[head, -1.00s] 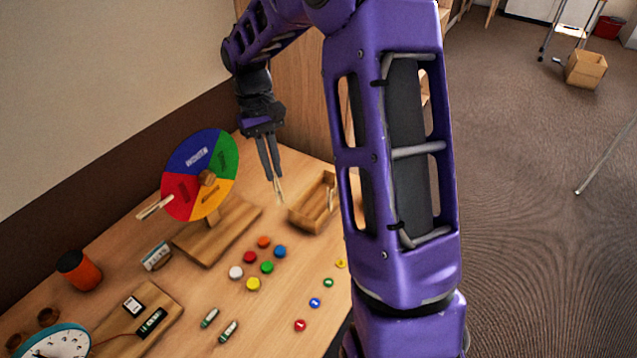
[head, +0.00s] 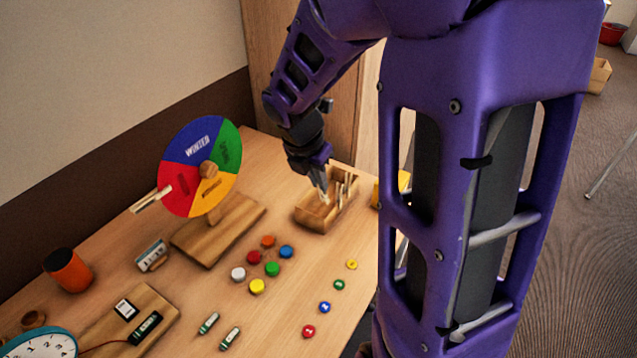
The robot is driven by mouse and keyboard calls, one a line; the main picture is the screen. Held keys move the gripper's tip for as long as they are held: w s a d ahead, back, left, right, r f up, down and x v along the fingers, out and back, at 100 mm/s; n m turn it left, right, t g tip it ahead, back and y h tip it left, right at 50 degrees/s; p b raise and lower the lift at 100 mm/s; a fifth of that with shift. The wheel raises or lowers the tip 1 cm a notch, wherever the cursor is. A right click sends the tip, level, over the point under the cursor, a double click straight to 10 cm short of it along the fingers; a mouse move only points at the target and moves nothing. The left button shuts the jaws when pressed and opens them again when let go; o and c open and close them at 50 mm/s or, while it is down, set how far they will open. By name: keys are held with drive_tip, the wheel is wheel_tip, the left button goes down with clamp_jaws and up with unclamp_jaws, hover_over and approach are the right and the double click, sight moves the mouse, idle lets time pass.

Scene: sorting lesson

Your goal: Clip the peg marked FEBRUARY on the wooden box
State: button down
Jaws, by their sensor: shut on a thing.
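The wooden box (head: 309,217) stands open on the table, right of the season wheel. My gripper (head: 321,186) points down at the box's back left part and is shut on a pale wooden peg (head: 325,197). The peg's lower end is over or inside the box; I cannot tell whether it touches a wall. Its marking is too small to read. Another pale peg (head: 152,200) is at the red part of the wheel (head: 200,165).
Several coloured caps (head: 272,269) lie in front of the box, with small numbered discs (head: 325,307) to their right. An orange cup (head: 68,270) and a blue clock (head: 43,345) are at the left. A yellow object (head: 403,183) is partly hidden behind my arm.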

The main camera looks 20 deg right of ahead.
sight(325, 199)
drive_tip(key=shift+b+x, duration=1.7)
drive_tip(key=shift+x, duration=0.95)
drive_tip(key=shift+r+p, duration=0.1)
drive_tip(key=shift+p, duration=0.55)
idle(0.4)
drive_tip(key=shift+b+x, duration=0.35)
drive_tip(key=shift+x, duration=0.55)
drive_tip(key=shift+f, duration=0.25)
drive_tip(key=shift+w+d+f+b, duration=0.15)
drive_tip(key=shift+f+b, duration=0.2)
drive_tip(key=shift+f, duration=0.1)
